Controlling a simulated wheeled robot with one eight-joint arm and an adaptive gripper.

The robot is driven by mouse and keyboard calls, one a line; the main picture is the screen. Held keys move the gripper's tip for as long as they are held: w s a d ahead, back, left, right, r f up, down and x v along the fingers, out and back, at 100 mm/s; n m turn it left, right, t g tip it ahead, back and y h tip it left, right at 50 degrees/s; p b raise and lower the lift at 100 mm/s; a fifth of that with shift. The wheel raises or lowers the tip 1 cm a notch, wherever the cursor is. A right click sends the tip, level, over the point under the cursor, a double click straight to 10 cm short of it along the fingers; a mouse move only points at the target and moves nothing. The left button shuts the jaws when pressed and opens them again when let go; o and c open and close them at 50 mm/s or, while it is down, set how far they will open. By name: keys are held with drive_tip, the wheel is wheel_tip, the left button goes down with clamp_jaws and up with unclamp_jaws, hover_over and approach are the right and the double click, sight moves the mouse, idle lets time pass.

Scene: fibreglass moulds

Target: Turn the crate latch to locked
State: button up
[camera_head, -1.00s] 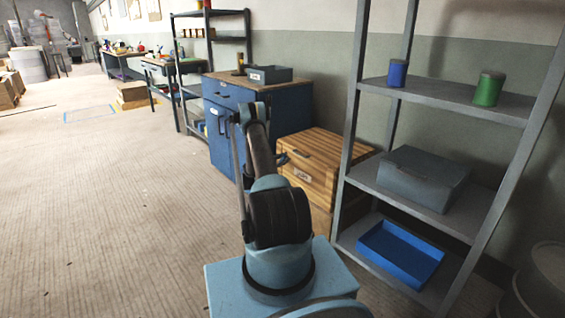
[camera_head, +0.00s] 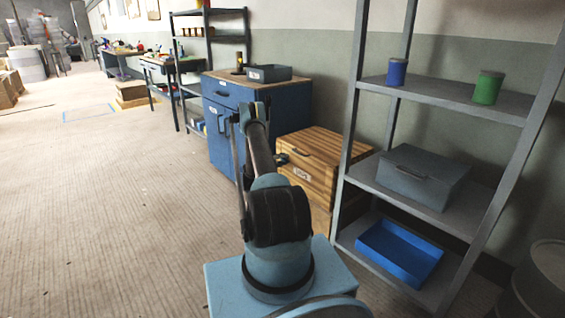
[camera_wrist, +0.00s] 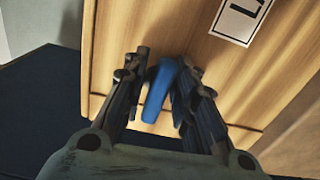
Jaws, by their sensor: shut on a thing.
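The crate (camera_head: 322,154) is a pale wooden box with a white label, beside the blue cabinet. In the wrist view, its plank face (camera_wrist: 185,30) fills most of the picture. The crate latch (camera_wrist: 158,92) is a blue bar on that face, a little tilted from upright in the picture. My gripper (camera_wrist: 165,62) has a dark finger on each side of the latch and is shut on it. The latch's pivot and any lock mark cannot be made out. In the head view, my arm hides most of the gripper and the latch.
A grey metal shelf rack (camera_head: 350,150) stands right of the crate, with a grey box (camera_head: 425,180) and a blue tray (camera_head: 400,255). The blue cabinet (camera_head: 228,120) stands to the left of the crate. Open floor (camera_head: 90,210) lies to the left.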

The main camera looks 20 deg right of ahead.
drive_tip(key=shift+f+m, duration=0.2)
drive_tip(key=shift+m, duration=0.3)
drive_tip(key=o, duration=0.8)
drive_tip(key=shift+a, duration=0.25)
drive_tip(key=v, duration=1.1)
drive_tip(key=shift+s+a, duration=0.15)
drive_tip(key=shift+a, duration=0.1)
